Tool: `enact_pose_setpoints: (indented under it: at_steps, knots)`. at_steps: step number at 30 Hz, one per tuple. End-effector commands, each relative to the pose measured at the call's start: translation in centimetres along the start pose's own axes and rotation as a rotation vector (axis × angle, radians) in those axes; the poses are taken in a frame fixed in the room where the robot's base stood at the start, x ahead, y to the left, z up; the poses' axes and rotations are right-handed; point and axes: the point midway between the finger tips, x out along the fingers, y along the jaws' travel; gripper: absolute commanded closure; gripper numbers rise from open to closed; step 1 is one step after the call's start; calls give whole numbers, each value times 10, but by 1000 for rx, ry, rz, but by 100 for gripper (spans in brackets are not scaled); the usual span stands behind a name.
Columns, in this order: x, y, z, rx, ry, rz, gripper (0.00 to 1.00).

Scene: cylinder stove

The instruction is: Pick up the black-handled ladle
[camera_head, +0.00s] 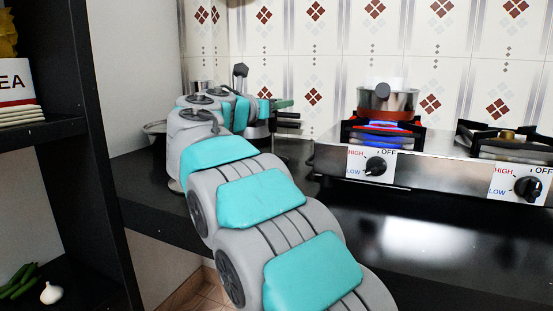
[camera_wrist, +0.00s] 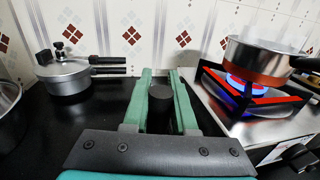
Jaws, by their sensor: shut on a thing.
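My gripper (camera_wrist: 160,76) has two green fingers, closed around a black handle (camera_wrist: 160,107) in the wrist view. The handle's round dark end points up toward the camera between the fingers. I take it to be the ladle's handle; the bowl is hidden below. In the head view a dark upright knob (camera_head: 240,70) rises just behind my arm and looks like the same handle's top. There one green fingertip (camera_head: 283,104) shows near the back wall, and the rest of the gripper is hidden behind my wrist.
A pressure cooker (camera_wrist: 66,78) with black handles stands left of my gripper. A steel vessel (camera_wrist: 9,108) is at the left edge. To the right, a pan (camera_head: 388,100) sits on the stove's lit burner, with a blue flame (camera_head: 380,126). The front counter (camera_head: 425,240) is clear.

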Motion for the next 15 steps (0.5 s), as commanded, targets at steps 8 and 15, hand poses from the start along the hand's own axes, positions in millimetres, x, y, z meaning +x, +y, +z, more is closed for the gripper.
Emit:
enact_pose_setpoints:
  at_steps: [8,15]
  knots:
    - [0,0,2,1,-1,0,100]
    - [0,0,17,1,-1,0,100]
